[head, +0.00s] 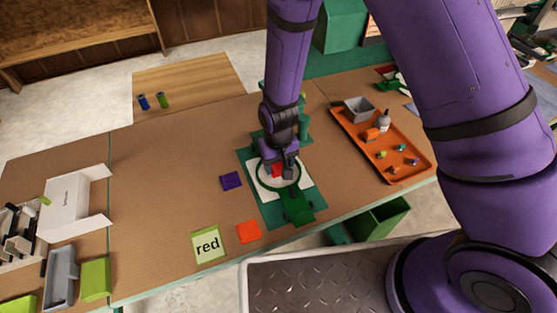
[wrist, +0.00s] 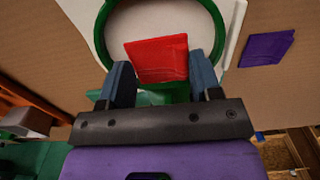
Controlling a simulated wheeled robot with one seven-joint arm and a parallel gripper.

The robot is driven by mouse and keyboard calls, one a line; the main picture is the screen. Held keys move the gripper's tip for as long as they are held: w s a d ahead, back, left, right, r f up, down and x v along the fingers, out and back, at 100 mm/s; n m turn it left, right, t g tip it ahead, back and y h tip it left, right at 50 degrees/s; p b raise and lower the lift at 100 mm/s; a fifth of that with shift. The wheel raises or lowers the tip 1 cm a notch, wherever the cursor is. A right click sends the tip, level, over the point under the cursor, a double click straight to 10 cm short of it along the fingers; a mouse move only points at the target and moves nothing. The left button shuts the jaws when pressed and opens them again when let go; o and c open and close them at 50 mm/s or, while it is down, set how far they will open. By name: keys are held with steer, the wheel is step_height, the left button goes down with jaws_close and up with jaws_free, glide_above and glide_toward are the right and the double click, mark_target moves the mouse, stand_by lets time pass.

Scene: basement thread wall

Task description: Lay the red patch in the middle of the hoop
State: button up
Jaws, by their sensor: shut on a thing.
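The red patch (wrist: 158,60) is between the two fingers of my gripper (wrist: 162,85) in the wrist view. My gripper is shut on it. In the head view the patch (head: 277,170) shows as a small red area under my gripper (head: 282,172). The hoop (wrist: 221,32) is a green ring around white cloth, and the patch lies over its inside in the wrist view. The hoop (head: 297,184) also shows in the head view, partly hidden by my gripper. I cannot tell whether the patch touches the cloth.
A purple patch (head: 231,181) lies left of the hoop, and an orange patch (head: 249,231) lies nearer the front edge beside a "red" card (head: 208,244). An orange tray (head: 408,172) with small items is at the right.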

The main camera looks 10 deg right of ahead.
steer(key=shift+f, duration=1.1)
steer(key=o, duration=1)
steer(key=shift+r, duration=0.1)
steer(key=shift+r, duration=3.4)
